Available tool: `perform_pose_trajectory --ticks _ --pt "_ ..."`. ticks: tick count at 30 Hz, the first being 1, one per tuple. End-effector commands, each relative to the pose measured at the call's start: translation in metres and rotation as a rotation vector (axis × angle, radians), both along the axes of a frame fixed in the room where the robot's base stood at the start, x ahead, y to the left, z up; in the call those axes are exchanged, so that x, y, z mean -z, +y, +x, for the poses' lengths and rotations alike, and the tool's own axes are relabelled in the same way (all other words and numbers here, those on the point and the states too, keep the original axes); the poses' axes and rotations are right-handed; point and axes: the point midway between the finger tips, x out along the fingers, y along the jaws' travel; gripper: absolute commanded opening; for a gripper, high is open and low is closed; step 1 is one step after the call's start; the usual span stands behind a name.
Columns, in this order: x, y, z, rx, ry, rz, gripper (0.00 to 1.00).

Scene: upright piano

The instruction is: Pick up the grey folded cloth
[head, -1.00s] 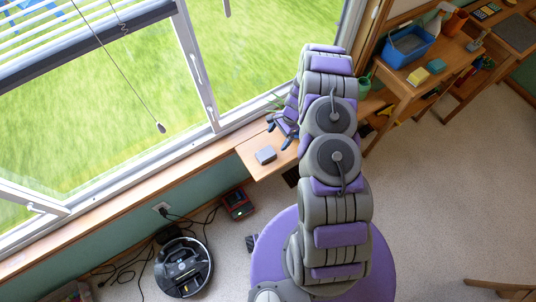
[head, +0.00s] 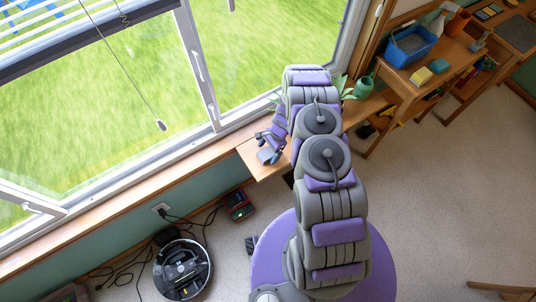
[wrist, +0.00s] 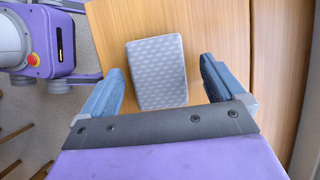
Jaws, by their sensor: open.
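The grey folded cloth (wrist: 157,70) lies flat on a small wooden shelf (wrist: 218,22), seen in the wrist view between and just beyond my fingers. It is light grey with a fine pattern. My gripper (wrist: 158,88) is open, one blue-grey finger on each side of the cloth, with a gap on both sides. In the head view my gripper (head: 266,147) is over the shelf below the window and covers most of the cloth. I cannot tell how high the fingers are above the shelf.
The window and its sill (head: 180,158) run along the shelf's back. A workbench (head: 400,85) with a blue bin (head: 410,45) and a green watering can (head: 365,87) stand to the right. A robot vacuum (head: 183,268) and cables lie on the floor.

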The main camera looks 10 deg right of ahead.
Motion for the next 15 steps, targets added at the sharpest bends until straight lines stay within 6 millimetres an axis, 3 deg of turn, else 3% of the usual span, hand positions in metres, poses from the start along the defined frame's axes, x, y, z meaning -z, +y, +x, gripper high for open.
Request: perform_pose_trajectory --ticks 3,15 --pt "-0.0008 -0.0013 0.0002 0.0 -0.001 0.001 0.96" --pt "-0.0006 -0.0045 0.0003 0.002 0.0 0.005 0.57"
